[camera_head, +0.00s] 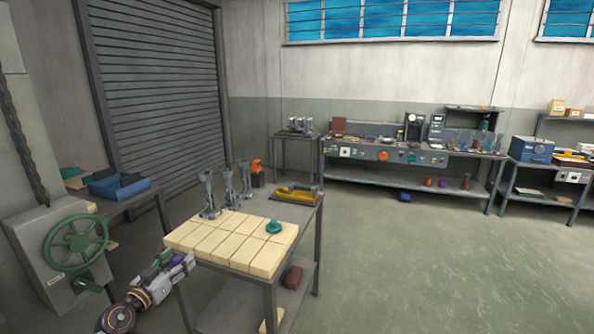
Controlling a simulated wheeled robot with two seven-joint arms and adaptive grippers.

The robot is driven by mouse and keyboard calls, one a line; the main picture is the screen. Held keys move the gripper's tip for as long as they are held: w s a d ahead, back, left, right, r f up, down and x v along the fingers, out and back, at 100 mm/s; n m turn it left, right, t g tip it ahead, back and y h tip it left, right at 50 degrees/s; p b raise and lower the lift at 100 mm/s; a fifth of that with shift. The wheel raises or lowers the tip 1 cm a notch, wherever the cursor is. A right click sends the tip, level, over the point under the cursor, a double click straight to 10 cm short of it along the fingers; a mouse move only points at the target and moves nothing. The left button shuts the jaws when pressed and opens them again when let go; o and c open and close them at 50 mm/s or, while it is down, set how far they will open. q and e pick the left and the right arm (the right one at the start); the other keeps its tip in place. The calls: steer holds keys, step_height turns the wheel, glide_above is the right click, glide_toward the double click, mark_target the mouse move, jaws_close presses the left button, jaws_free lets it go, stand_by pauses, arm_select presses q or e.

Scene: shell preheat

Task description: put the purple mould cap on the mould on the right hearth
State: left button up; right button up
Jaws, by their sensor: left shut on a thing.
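My left gripper (186,261) comes in from the lower left, beside the near left corner of the work table. It is shut on a small purple piece, which looks like the purple mould cap (179,260); the fingers partly hide it. A teal cap-like piece (273,227) sits on the cream brick top (230,244) of the table. Several grey metal upright pieces (208,193) stand along the back left of this table. I cannot tell which of the things here is the mould on the right hearth. My right gripper is out of view.
A yellow tray (297,195) and an orange object (257,168) are at the table's back. A reddish-brown block (293,277) lies on its lower shelf. A green handwheel (75,242) stands at the left. Cluttered benches (400,171) line the back wall. The floor on the right is clear.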

arm_select(q)
steer(key=s+d+f, duration=0.6)
steer(key=s+d, duration=0.1)
steer(key=shift+f, duration=0.3)
steer(key=shift+s+d+f, duration=0.15)
steer(key=shift+s, duration=0.1)
steer(key=shift+s+d+f, duration=0.15)
steer(key=shift+s, duration=0.1)
steer(key=shift+s+d+f+y, duration=0.15)
steer(key=shift+s+f+y, duration=0.05)
steer(key=shift+y, duration=0.1)
steer(key=shift+s+d+f, duration=0.1)
steer(key=shift+s+d, duration=0.1)
steer(key=shift+s, duration=0.05)
steer(key=shift+s, duration=0.1)
steer(key=shift+s+d+f, duration=0.1)
steer(key=shift+s+f, duration=0.05)
